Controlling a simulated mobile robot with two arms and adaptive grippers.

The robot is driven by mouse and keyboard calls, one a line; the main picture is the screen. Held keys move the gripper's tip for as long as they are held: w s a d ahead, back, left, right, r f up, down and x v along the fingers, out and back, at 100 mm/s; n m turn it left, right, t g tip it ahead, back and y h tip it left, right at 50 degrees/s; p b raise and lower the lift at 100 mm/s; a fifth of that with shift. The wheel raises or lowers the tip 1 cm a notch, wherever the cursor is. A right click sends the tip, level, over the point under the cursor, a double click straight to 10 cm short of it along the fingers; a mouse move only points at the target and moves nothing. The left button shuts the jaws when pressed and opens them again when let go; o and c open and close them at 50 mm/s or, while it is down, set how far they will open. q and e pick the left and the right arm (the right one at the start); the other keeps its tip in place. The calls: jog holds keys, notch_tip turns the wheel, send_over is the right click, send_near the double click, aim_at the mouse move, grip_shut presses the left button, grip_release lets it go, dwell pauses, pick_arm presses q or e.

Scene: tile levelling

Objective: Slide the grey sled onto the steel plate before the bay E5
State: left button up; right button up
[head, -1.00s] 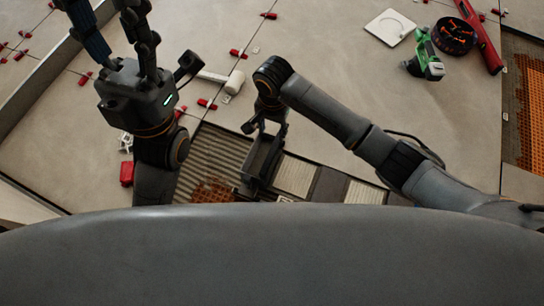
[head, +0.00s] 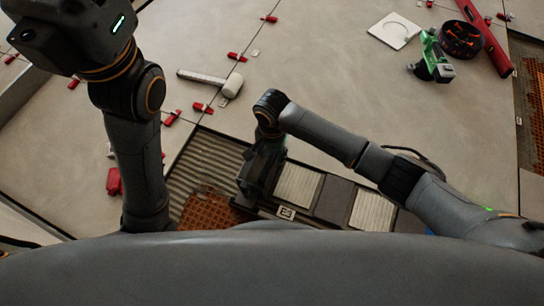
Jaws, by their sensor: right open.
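A low dark grey frame (head: 335,199) with light ribbed pads (head: 298,184) lies before me in the head view; it looks like the grey sled, but I cannot tell for sure. A small black-and-white marker (head: 286,212) sits on its near edge. My right gripper (head: 254,182) points down at its left end, open; its fingertips are hard to make out, and I cannot tell whether they touch it. A ribbed grey-brown bed (head: 208,160) with an orange grid (head: 207,212) lies to the left. I cannot make out the steel plate. My left arm reaches past the top left edge, its fingers out of frame.
A white-headed mallet (head: 231,86) and several red clips (head: 203,107) lie on the pale tiles. The middle tiles are clear.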

jog(key=shift+f, duration=0.3)
jog(key=shift+c, duration=0.5)
grip_shut()
